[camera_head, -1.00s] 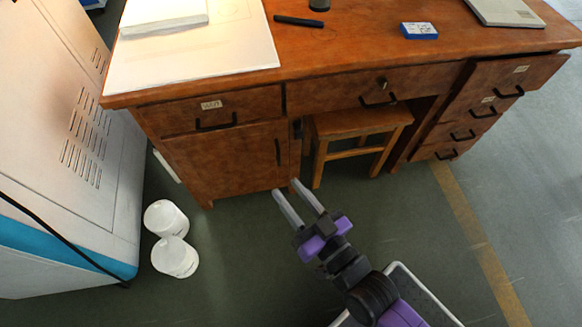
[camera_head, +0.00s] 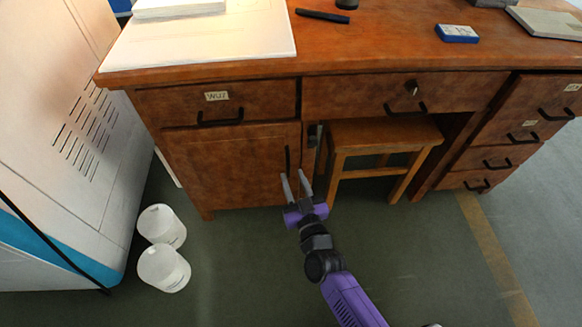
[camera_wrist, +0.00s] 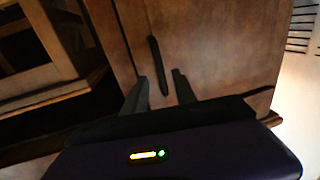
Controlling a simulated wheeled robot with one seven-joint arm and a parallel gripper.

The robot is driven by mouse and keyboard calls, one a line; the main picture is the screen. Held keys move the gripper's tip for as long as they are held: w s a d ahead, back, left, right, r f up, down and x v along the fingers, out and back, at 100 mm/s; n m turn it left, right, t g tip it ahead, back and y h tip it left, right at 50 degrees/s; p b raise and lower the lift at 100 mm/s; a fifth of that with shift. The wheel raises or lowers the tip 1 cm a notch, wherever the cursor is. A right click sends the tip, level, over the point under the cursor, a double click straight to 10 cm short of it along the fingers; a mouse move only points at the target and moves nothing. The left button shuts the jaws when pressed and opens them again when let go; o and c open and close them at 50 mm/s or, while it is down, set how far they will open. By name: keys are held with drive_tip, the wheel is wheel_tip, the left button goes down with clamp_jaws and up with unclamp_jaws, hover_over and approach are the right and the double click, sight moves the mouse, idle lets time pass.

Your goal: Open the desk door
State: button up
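The desk door (camera_head: 228,168) is the brown wooden cupboard door at the desk's left side, and it looks closed. Its dark vertical handle (camera_head: 288,160) is near the door's right edge. My gripper (camera_head: 294,176) is open and empty, with its fingers pointing at the door near the lower end of the handle. In the wrist view the handle (camera_wrist: 157,65) shows against the door (camera_wrist: 215,50), its lower end between the two fingers of my gripper (camera_wrist: 162,76). I cannot tell whether the fingertips reach around it.
A wooden stool (camera_head: 384,134) stands in the knee space right of the door. Two white tubs (camera_head: 163,268) are on the floor at left, beside a white and blue machine (camera_head: 60,130). Drawers (camera_head: 490,158) are at right.

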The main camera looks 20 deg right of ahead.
sight(289, 169)
drive_tip(key=shift+w+d+b, duration=0.15)
drive_tip(key=shift+w+b, duration=0.05)
drive_tip(key=shift+w, duration=1.05)
drive_tip(key=shift+w+d+b, duration=0.1)
drive_tip(key=shift+w+b, duration=0.05)
drive_tip(key=shift+w, duration=1.1)
clamp_jaws()
